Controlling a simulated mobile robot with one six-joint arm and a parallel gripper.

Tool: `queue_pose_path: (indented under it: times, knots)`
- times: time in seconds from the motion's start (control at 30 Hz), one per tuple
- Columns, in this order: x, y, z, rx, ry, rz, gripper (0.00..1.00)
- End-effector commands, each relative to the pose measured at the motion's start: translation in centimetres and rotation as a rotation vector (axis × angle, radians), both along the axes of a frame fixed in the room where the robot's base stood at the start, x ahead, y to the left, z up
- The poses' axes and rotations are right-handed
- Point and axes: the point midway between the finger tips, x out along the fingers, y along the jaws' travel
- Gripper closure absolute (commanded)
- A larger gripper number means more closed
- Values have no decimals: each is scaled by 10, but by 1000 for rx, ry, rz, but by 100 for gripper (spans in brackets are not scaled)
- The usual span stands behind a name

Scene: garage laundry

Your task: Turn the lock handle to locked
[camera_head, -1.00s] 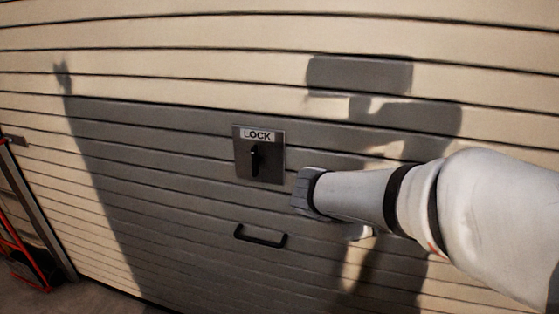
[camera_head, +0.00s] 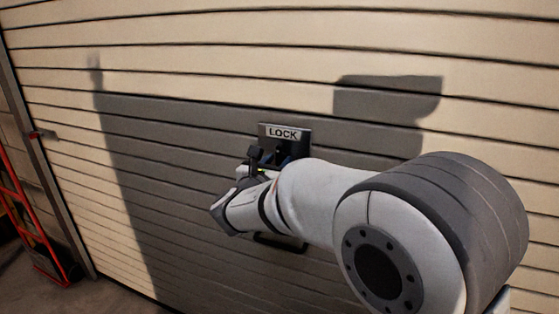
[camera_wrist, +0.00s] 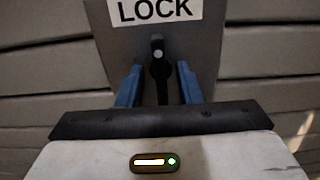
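The lock plate (camera_head: 302,137) is a dark square labelled LOCK on the slatted garage door, and its lower part is hidden by my arm in the head view. In the wrist view the lock plate (camera_wrist: 112,42) fills the upper middle. The lock handle (camera_wrist: 160,68) is black with a round pivot and points straight down. My gripper (camera_wrist: 159,76) is open, with one blue finger on each side of the handle and a visible gap to each. In the head view my gripper (camera_head: 264,157) is at the plate, mostly hidden behind the wrist.
The beige slatted garage door (camera_head: 180,150) fills the background. A black pull handle (camera_head: 280,243) sits below the lock, partly behind my arm. A red hand truck (camera_head: 38,235) stands at the far left. The floor (camera_head: 95,295) at lower left is clear.

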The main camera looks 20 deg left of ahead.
Motion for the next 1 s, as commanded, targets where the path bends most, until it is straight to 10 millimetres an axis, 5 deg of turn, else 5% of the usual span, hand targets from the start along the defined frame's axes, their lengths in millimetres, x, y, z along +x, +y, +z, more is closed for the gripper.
queue_pose_path:
  times: [0.43,0.83,1.0]
  knots:
    - [15,-2,0,1,0,-1,67]
    - [15,-3,0,1,0,-2,100]
    - [15,-3,-1,10,-1,-3,100]
